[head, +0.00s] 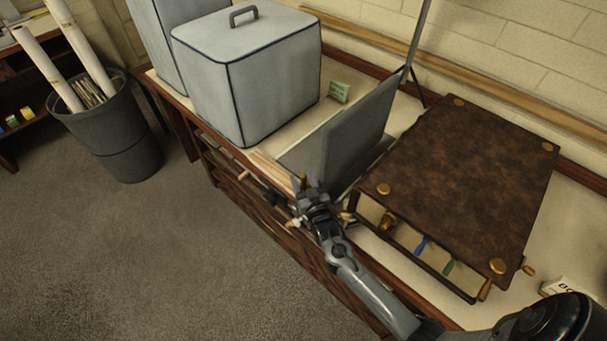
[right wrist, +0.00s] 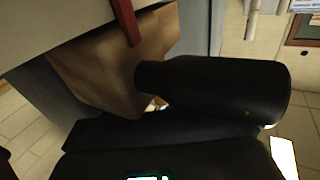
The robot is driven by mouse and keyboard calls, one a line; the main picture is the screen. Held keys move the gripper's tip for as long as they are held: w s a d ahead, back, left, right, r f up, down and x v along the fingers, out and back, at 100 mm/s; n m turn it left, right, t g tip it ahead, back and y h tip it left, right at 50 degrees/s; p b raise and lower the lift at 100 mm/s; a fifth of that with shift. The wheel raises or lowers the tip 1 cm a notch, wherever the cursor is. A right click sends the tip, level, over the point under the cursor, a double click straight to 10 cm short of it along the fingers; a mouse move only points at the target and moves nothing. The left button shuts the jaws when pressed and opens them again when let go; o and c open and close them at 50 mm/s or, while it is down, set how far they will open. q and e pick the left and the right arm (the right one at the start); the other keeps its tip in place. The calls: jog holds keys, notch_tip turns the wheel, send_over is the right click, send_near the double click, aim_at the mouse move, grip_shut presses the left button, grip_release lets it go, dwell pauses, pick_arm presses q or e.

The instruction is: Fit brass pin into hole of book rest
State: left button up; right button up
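The grey book rest (head: 358,132) stands on the bench in the head view, with a tilted back panel and a flat base. My right gripper (head: 304,184) is at the bench's front edge, just in front of the book rest's near lower corner. A tiny brass-coloured bit shows at its fingertips; it may be the brass pin, but it is too small to be sure. I cannot tell whether the fingers are shut on it. The hole cannot be made out. The right wrist view shows dark rounded shapes and a brown surface, no clear fingertips. My left gripper is not in view.
A large brown-topped press (head: 470,170) with brass corner studs stands right of the book rest. A grey lidded box (head: 245,75) stands to the left. A small green card (head: 338,92) lies behind. A bin (head: 115,135) of rolls stands on the floor.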

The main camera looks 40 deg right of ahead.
jog(key=shift+s, duration=0.15)
jog(key=shift+s+a, duration=0.1)
jog(key=shift+s, duration=0.15)
jog(key=p+v, duration=0.1)
jog(key=v, duration=0.9)
